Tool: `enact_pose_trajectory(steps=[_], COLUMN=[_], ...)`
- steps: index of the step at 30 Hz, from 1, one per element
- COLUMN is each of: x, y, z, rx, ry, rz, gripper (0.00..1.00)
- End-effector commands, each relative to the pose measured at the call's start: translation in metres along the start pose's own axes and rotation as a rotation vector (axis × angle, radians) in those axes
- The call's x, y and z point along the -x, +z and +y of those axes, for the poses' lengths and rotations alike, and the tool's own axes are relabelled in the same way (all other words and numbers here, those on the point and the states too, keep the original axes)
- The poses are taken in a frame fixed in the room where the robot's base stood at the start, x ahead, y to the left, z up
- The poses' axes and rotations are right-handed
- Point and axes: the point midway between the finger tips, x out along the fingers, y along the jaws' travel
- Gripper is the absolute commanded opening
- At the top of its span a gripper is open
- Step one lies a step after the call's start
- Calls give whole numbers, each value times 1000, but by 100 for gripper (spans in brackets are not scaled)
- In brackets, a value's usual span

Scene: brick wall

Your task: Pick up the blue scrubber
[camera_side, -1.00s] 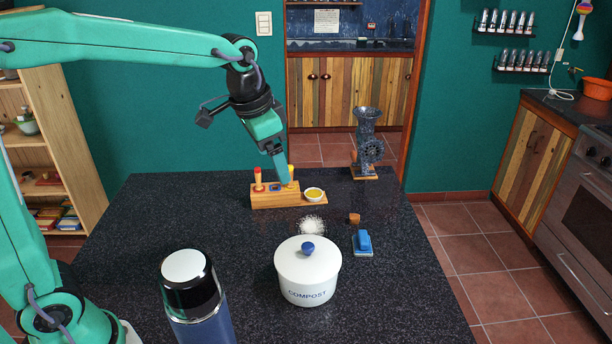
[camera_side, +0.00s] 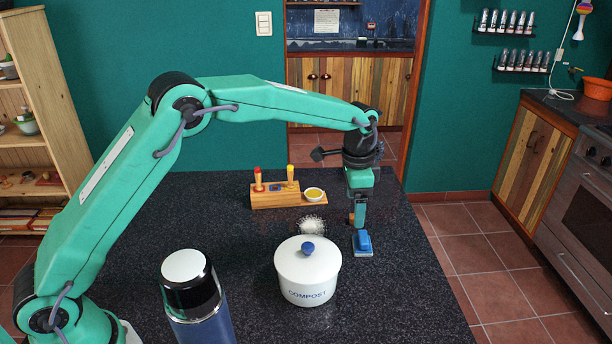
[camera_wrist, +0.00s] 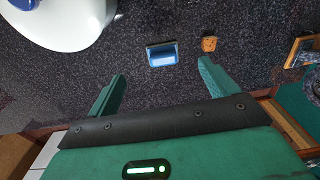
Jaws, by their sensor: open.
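The blue scrubber (camera_side: 363,243) lies on the dark speckled counter, to the right of the compost pot. In the side view my gripper (camera_side: 359,222) points down just above and behind it, apart or nearly touching; I cannot tell which from this angle. In the wrist view the scrubber (camera_wrist: 162,54) lies ahead of my open gripper (camera_wrist: 160,70), between the lines of its two fingers and beyond their tips. Nothing is held between the fingers.
A white lidded compost pot (camera_side: 308,280) stands left of the scrubber. A small brown cube (camera_wrist: 209,43) lies close beside the scrubber. The front right counter is clear.

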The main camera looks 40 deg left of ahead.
Motion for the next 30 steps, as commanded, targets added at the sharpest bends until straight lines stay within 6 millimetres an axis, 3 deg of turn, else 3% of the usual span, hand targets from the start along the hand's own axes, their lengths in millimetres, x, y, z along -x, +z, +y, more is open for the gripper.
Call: enact_pose_trajectory(steps=[3,7,30], x=[-22,-34,-64], y=[-12,-18,-19], z=[1,2,2], rx=[-36,-58,-66], ry=[11,19,20], rz=[-17,-28,-31], gripper=[85,85,85])
